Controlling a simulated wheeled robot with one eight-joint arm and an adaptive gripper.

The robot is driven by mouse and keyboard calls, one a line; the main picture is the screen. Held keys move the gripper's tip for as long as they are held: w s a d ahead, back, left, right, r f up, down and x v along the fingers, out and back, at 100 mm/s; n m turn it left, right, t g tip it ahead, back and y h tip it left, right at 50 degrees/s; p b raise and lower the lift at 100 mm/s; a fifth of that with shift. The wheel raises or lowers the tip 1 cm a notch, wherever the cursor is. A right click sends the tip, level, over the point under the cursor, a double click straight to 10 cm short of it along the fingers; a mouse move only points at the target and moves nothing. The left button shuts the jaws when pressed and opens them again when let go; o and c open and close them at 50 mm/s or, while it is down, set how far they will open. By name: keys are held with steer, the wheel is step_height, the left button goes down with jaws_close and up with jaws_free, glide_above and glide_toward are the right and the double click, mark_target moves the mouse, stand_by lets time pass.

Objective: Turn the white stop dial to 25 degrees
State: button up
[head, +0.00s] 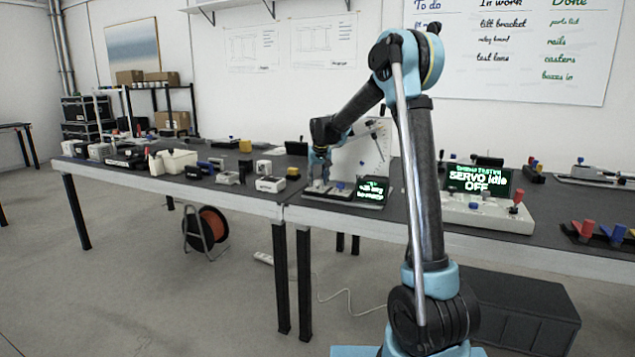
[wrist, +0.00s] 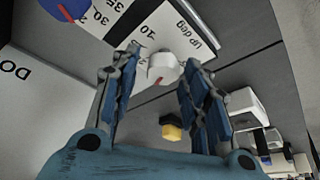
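My gripper (wrist: 160,57) is open, with one blue-and-grey finger on each side of the dial. Gaps show between the fingers and the knob, so it is not gripped. I cannot read the dial's angle. In the head view my gripper (head: 319,178) points down at the panel on the bench; the white dial cannot be made out there.
A blue dial with a red pointer (wrist: 68,8) sits close by on the same panel. A small display with green text (head: 372,192) stands right of my gripper, and a white upright board (head: 362,155) behind. Several small devices cover the bench (head: 230,197) to the left.

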steer(key=shift+s, duration=0.1)
steer(key=v, duration=1.2)
steer(key=s+d+f+m+g, duration=0.1)
steer(key=s+d+f, duration=0.1)
steer(key=s+d, duration=0.9)
steer(key=s+d+f, duration=0.2)
steer(key=s+d, duration=0.6)
steer(key=s, duration=0.6)
steer(key=s+d+f, duration=0.3)
steer(key=s+f, duration=0.5)
steer(key=s, duration=0.3)
steer(key=s+d+f+m+g+h, duration=0.1)
steer(key=s+d+f, duration=0.3)
steer(key=s+f, duration=0.5)
steer(key=s, duration=0.3)
